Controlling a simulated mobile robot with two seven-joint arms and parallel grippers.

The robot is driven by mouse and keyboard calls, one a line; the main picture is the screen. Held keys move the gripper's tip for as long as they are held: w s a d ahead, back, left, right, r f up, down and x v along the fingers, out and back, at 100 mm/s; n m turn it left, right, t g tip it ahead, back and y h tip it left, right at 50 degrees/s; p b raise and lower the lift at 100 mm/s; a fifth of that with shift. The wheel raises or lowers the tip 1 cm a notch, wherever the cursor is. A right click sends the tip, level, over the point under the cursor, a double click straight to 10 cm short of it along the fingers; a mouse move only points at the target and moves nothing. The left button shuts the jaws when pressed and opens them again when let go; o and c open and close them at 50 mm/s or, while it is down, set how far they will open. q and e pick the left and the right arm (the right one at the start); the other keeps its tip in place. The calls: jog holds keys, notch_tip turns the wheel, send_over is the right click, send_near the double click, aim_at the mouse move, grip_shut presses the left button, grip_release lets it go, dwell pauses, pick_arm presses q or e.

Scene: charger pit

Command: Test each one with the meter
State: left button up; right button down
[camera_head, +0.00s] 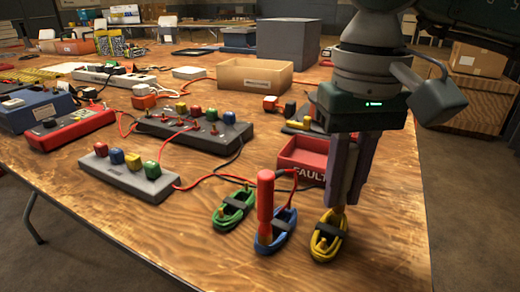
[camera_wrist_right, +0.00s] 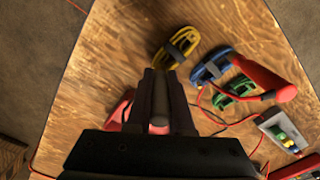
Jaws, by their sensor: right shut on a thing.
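Three coiled cables with dark straps lie near the front table edge: green (camera_head: 234,208), blue (camera_head: 270,240) and yellow (camera_head: 323,247). A red probe (camera_head: 265,200) stands upright at the blue coil; it also shows in the wrist view (camera_wrist_right: 268,82). My right gripper (camera_head: 342,200) points down just above the yellow coil (camera_wrist_right: 176,48). Its fingers are shut on a dark grey cylinder (camera_wrist_right: 159,112), mostly hidden, perhaps a second probe. A red box with a dial (camera_head: 70,130), likely the meter, lies at left. My left gripper is not in view.
A red FAULT tray (camera_head: 303,170) stands just behind the coils. A grey block with coloured caps (camera_head: 125,178) and a larger dark one (camera_head: 195,140) stand to the left. A cardboard tray (camera_head: 254,78) is farther back. Red and black leads cross the table; its front right is bare.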

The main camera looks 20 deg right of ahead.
aim_at(353, 146)
jog(key=shift+f+b, duration=0.3)
jog(key=shift+b, duration=0.05)
dwell(0.4)
jog(key=shift+c, duration=2)
grip_release()
jog(key=shift+r, duration=0.15)
jog(key=shift+r+p, duration=1.4)
jog(key=shift+r, duration=0.4)
jog(key=shift+r+p, duration=1.2)
jog(key=shift+r, duration=0.65)
